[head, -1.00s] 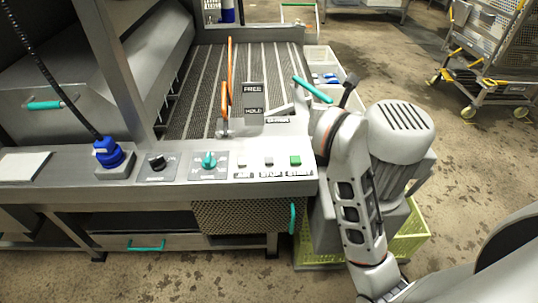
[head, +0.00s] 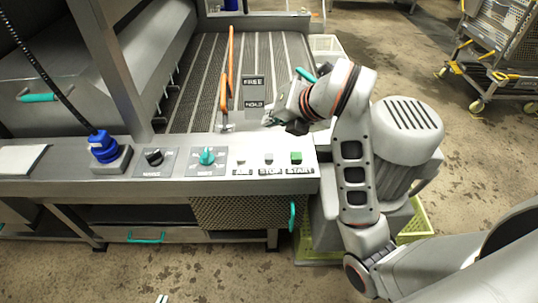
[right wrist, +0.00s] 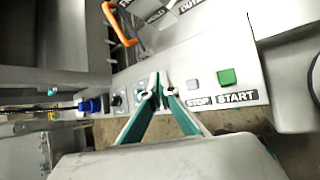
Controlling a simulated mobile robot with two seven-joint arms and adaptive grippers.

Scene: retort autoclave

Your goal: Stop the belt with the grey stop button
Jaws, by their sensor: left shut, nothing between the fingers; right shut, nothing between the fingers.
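The grey stop button (head: 268,158) sits above the STOP label on the control panel, between another small grey button and the green start button (head: 296,157). In the right wrist view the stop button (right wrist: 194,84) is just right of my fingertips, with the green start button beyond it. My right gripper (head: 268,122) is shut and empty, above the panel and behind the button row in the head view; its teal-and-grey fingers (right wrist: 159,86) meet at the tips. Only the fingertips of my left gripper (head: 162,298) show at the bottom edge, shut and empty.
The slatted belt (head: 195,85) lies behind the panel. An orange lever (head: 224,92) stands by the FREE/HOLD plate (head: 254,92). Left of the buttons are a teal knob (head: 207,156), a black knob (head: 154,157) and a blue connector (head: 103,147).

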